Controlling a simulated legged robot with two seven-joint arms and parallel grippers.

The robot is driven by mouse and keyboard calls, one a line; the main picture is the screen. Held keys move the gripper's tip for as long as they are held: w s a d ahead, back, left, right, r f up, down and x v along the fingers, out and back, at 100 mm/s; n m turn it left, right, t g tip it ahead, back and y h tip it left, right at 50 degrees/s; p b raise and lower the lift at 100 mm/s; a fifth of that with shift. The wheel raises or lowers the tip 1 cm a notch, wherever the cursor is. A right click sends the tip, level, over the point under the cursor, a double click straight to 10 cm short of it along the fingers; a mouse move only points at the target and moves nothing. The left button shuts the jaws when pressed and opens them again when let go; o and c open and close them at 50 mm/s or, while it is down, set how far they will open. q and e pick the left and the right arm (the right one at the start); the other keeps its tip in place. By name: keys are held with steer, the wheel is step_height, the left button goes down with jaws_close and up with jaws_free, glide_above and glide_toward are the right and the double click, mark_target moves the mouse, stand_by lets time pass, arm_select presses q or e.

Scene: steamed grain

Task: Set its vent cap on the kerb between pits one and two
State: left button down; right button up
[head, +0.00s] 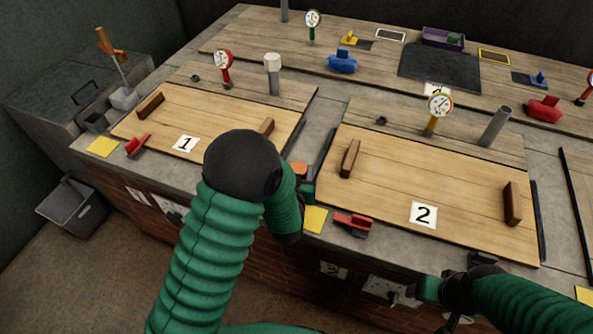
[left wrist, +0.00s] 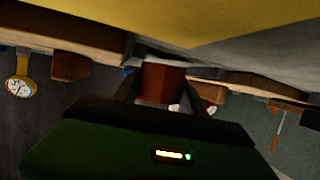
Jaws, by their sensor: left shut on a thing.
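My left gripper (head: 301,174) is low over the grey kerb (head: 318,125) between pit cover one (head: 225,130) and pit cover two (head: 440,190). It is shut on a small orange-brown cap (head: 298,168), which shows as a dark red block between the fingers in the left wrist view (left wrist: 162,82). I cannot tell whether the cap touches the kerb. Vent pipe one (head: 274,80) has a pale top; vent pipe two (head: 495,127) looks open-topped. My right gripper (head: 455,300) is at the front edge by pit two, its jaws unclear.
Yellow pads lie on the front ledge, one (head: 314,219) just beside my left gripper. A red clamp-like piece (head: 353,222) sits right of it. Gauges (head: 439,104) and wooden handles (head: 350,158) stand up from the pits. A dark strip (head: 325,150) edges pit two.

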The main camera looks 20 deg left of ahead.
arm_select(q)
steer(key=a, duration=0.1)
steer(key=a+f, duration=0.1)
steer(key=shift+s+a, duration=0.35)
steer(key=shift+s, duration=0.05)
steer(key=shift+a, duration=0.15)
steer(key=shift+d+f+b, duration=0.15)
steer(key=shift+d+b, duration=0.05)
steer(key=shift+b, duration=0.15)
steer(key=c, duration=1.1)
jaws_free()
steer(key=shift+d, duration=0.4)
steer(key=o, duration=0.4)
steer(key=shift+w+d, duration=0.1)
steer(key=shift+d, duration=0.15)
steer(key=shift+o, duration=0.2)
steer(key=shift+a, duration=0.4)
arm_select(e)
steer(key=shift+s+a, duration=0.15)
steer(key=shift+a, duration=0.7)
arm_select(q)
steer(key=shift+d, duration=0.15)
arm_select(e)
steer(key=shift+d, duration=0.2)
steer(key=shift+a, duration=0.1)
